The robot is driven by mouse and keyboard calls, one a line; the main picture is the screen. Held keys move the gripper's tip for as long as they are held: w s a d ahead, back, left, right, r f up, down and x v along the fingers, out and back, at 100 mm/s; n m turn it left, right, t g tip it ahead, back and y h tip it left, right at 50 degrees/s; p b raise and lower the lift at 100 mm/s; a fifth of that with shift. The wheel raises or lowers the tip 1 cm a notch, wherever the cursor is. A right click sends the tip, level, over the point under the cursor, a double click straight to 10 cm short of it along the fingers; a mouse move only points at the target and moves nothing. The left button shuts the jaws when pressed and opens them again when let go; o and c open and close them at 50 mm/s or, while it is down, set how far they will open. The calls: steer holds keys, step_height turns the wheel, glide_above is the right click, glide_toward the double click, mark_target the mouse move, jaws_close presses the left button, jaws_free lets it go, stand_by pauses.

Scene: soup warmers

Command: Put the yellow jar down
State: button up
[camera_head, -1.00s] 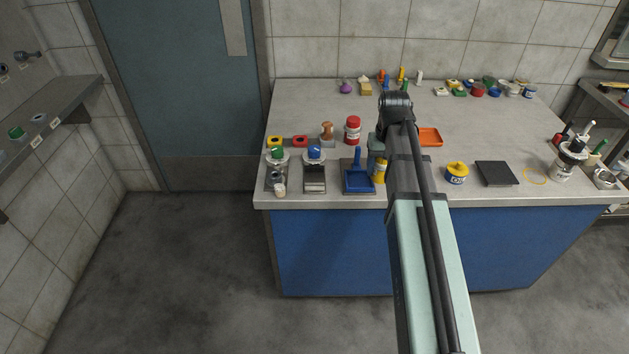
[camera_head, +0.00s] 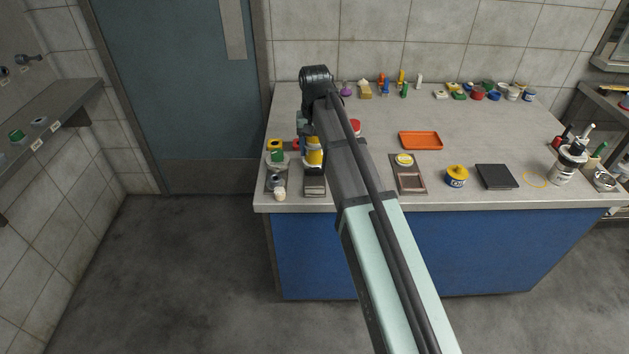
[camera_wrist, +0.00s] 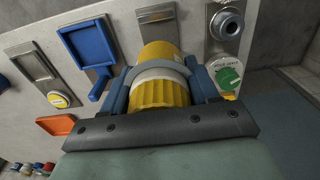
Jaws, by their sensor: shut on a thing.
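My gripper (camera_head: 308,140) is shut on the yellow jar (camera_head: 315,156), at the left part of the counter. The wrist view shows the jar (camera_wrist: 160,92), yellow with a pale band, between the two blue-grey fingers of the gripper (camera_wrist: 162,78). In the head view the jar appears over the second steel warmer from the left (camera_head: 314,187), whose front plate shows below it. The wrist view shows part of this warmer (camera_wrist: 156,18) beyond the jar. Whether the jar touches it is hidden.
A brown-framed plate (camera_head: 410,182) and orange tray (camera_head: 421,140) lie right.

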steer(key=shift+f, duration=4.9)
steer(key=shift+f, duration=0.15)
steer(key=o, duration=1.1)
steer(key=shift+o, duration=0.2)
step_height(320, 180, up, 12)
steer(key=shift+r, duration=0.2)
